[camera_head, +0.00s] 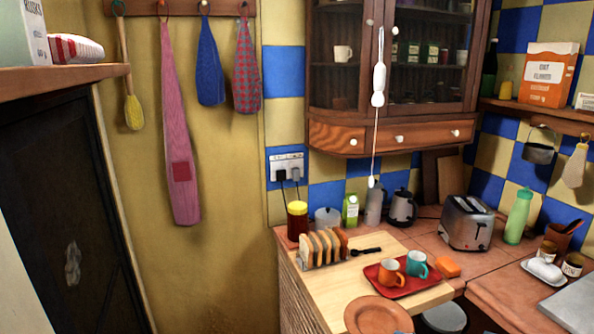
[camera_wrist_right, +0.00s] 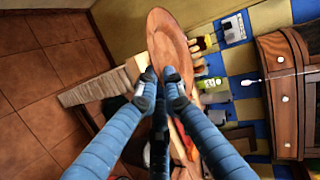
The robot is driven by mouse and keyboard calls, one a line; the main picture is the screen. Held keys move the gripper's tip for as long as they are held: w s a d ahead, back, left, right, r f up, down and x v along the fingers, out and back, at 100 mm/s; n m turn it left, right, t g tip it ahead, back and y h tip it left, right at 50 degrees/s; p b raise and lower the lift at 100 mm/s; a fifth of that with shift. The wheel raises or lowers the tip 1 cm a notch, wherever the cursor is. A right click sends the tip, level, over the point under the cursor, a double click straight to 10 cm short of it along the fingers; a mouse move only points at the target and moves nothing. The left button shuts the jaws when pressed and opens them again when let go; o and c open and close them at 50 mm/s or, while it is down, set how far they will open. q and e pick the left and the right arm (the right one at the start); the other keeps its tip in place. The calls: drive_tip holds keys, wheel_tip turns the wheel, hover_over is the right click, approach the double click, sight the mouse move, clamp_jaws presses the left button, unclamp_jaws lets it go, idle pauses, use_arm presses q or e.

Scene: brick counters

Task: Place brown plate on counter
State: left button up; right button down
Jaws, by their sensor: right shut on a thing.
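The brown plate (camera_head: 376,316) is at the bottom of the head view, overlapping the front of the light wooden board on the counter (camera_head: 432,236). My right gripper (camera_wrist_right: 161,76) is shut on the plate's near rim. I cannot tell whether the plate touches the board or is held above it. My left gripper is not in view.
A toast rack (camera_head: 322,247) and a red tray (camera_head: 402,284) with two mugs stand on the board (camera_head: 327,291). A toaster (camera_head: 467,222), an orange sponge (camera_head: 447,266) and a green bottle (camera_head: 519,216) are further right. Bare board shows left of the tray.

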drive_tip(key=s+a+r+n+g+y, duration=0.1)
drive_tip(key=s+n, duration=0.1)
drive_tip(key=s, duration=0.3)
drive_tip(key=s+a+r+n+g+y+b, duration=0.1)
drive_tip(key=s+n+g+y, duration=0.1)
drive_tip(key=s, duration=0.3)
drive_tip(key=shift+s+a+g, duration=0.15)
drive_tip(key=shift+a+g, duration=0.15)
drive_tip(key=shift+a, duration=0.1)
drive_tip(key=shift+r, duration=0.15)
